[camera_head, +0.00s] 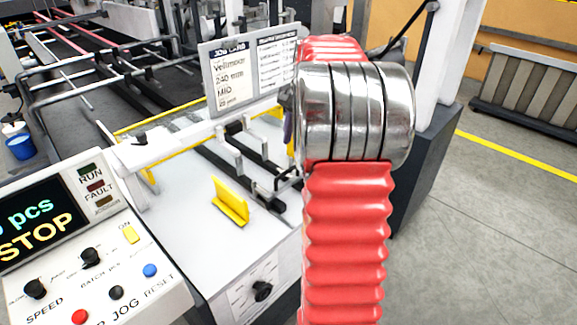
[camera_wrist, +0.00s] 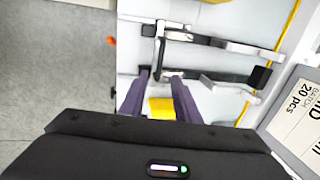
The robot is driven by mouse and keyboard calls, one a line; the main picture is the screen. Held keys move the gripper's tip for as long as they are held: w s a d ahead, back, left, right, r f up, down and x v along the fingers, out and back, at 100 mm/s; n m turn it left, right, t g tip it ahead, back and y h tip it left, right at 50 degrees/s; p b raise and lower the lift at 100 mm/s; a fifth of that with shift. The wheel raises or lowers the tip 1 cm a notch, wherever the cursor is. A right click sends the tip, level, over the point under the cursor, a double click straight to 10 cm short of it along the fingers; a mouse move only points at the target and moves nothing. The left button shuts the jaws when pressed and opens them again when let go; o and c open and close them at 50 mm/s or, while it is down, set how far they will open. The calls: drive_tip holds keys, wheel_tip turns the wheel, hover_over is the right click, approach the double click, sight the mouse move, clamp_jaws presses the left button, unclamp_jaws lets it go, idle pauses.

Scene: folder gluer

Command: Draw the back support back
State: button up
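A yellow L-shaped bracket (camera_head: 231,203), which looks like the back support, stands on the white bed (camera_head: 193,190) of the machine in the head view. In the wrist view a yellow piece (camera_wrist: 161,107), likely the same bracket, shows in the gap between my purple fingers. My gripper (camera_wrist: 160,78) is open, its fingertips apart. I cannot tell its height over the bracket or whether it touches it. In the head view my red and silver arm hides most of the gripper; only a purple sliver shows beside the arm.
Dark rails with grey bars (camera_head: 250,150) lie behind the bracket and show in the wrist view (camera_wrist: 205,77). A job card sign (camera_head: 245,75) stands over the bed. A control panel (camera_head: 85,260) with knobs and buttons is at lower left. Open floor lies right.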

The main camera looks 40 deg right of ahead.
sight(288, 170)
drive_tip(key=f, duration=0.3)
drive_tip(key=w+f, duration=0.1)
drive_tip(key=f, duration=0.3)
drive_tip(key=w+f, duration=0.1)
drive_tip(key=f, duration=0.2)
drive_tip(key=shift+f, duration=0.35)
drive_tip(key=shift+c, duration=0.6)
clamp_jaws()
